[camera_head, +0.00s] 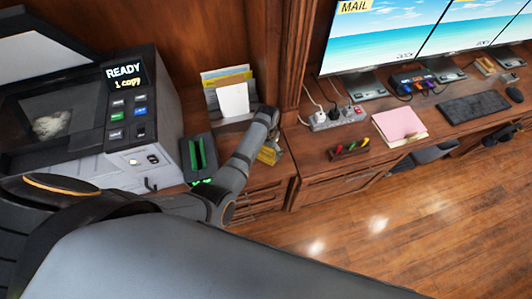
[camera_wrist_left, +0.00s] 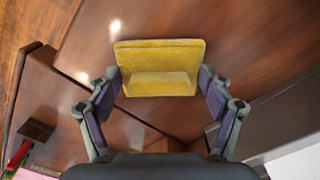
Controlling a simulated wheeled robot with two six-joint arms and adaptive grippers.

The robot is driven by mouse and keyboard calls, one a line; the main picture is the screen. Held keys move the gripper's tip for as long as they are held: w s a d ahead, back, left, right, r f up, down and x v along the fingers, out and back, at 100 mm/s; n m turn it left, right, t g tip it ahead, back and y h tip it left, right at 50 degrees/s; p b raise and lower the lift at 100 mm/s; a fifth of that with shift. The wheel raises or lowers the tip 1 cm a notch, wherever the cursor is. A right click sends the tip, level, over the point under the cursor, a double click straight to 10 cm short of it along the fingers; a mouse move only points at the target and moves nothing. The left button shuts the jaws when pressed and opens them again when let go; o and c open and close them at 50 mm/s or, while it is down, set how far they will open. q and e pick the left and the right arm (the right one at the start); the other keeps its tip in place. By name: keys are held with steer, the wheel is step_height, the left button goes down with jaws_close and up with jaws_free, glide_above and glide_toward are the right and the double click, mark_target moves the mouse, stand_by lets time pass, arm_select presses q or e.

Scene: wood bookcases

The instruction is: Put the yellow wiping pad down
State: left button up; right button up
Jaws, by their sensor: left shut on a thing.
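I cannot tell whether the pad touches the wood. My right gripper is not in view.
A copier (camera_head: 140,150) and a dark holder with green slots (camera_head: 198,157) stand left of my left gripper. A paper rack (camera_head: 232,100) is behind it. To the right are a power strip (camera_head: 338,118), a small pen tray (camera_head: 350,151) and a pink folder (camera_head: 400,125).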

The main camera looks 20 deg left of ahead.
arm_select(q)
steer(key=shift+s+r, duration=0.15)
steer(key=o, duration=0.9)
steer(key=shift+d, duration=0.1)
steer(key=o, duration=0.4)
steer(key=shift+f, duration=0.2)
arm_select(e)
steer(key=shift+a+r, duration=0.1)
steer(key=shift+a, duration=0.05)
arm_select(q)
steer(key=shift+r, duration=0.1)
